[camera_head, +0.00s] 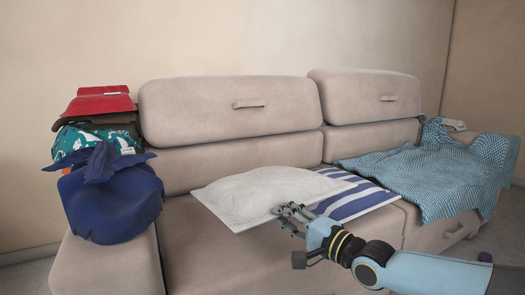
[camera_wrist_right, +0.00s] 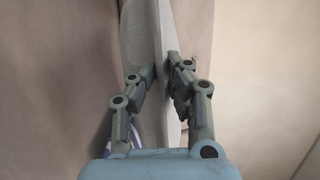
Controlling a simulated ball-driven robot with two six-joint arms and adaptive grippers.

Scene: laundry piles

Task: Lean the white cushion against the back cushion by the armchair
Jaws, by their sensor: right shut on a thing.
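The white cushion (camera_head: 250,195) is held nearly flat over the front of the sofa seat, apart from the back cushions and partly over a blue-and-white striped cushion (camera_head: 362,202). My right gripper (camera_head: 290,213) is shut on its near right edge. In the right wrist view, the fingers (camera_wrist_right: 163,78) pinch the pale cushion edge (camera_wrist_right: 169,42) from both sides. The left back cushion (camera_head: 220,105) and right back cushion (camera_head: 360,95) stand upright behind the seat. I cannot make out a separate armchair. My left gripper is out of view.
A blue bundle (camera_head: 112,205), a teal patterned cloth (camera_head: 85,145) and red folded items (camera_head: 100,103) are piled at the left. A teal woven blanket (camera_head: 440,170) covers the right seat. The seat strip before the left back cushion looks clear.

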